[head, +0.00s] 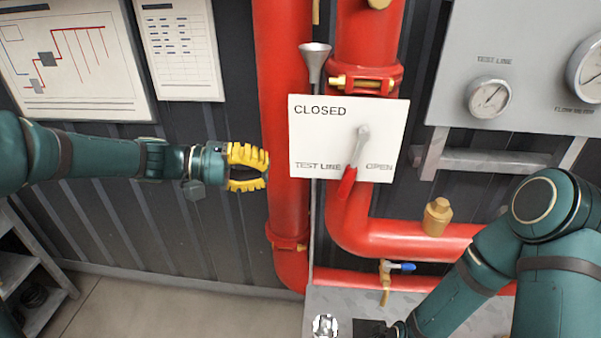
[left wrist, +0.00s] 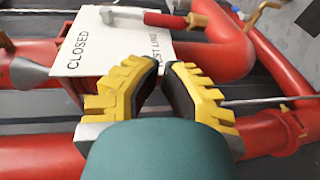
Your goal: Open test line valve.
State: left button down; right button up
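The test line valve handle (head: 356,161) is a grey lever with a red grip on a white sign plate (head: 316,135). The plate reads CLOSED at upper left, TEST LINE at lower left and OPEN at lower right. The lever pivots at the plate's right side and its red grip points down and slightly left. My left gripper (head: 267,172) has yellow ribbed fingers and is empty, left of the plate and apart from the handle. In the left wrist view its fingertips (left wrist: 163,68) have a narrow gap. The red grip (left wrist: 165,20) shows beyond them. My right gripper's fingers are not visible.
Large red pipes (head: 283,120) run vertically behind the plate and bend right. A small blue-handled valve (head: 402,266) is below. A grey gauge panel (head: 520,60) stands at upper right. A shelf (head: 30,272) is at lower left. Open space lies left of the pipes.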

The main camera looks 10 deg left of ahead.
aim_at(342, 181)
pick_arm(q)
jog(key=x, duration=1.3)
jog(key=shift+d+f, duration=0.2)
jog(key=shift+d, duration=0.1)
jog(key=d+f+h+b, duration=0.1)
jog(key=h+b, duration=0.1)
jog(key=b, duration=0.6)
jog(key=shift+d+f, duration=0.1)
jog(key=shift+d, duration=0.25)
jog(key=shift+d+n+b, duration=0.15)
jog(key=shift+n+b, duration=0.15)
jog(key=shift+b, duration=0.05)
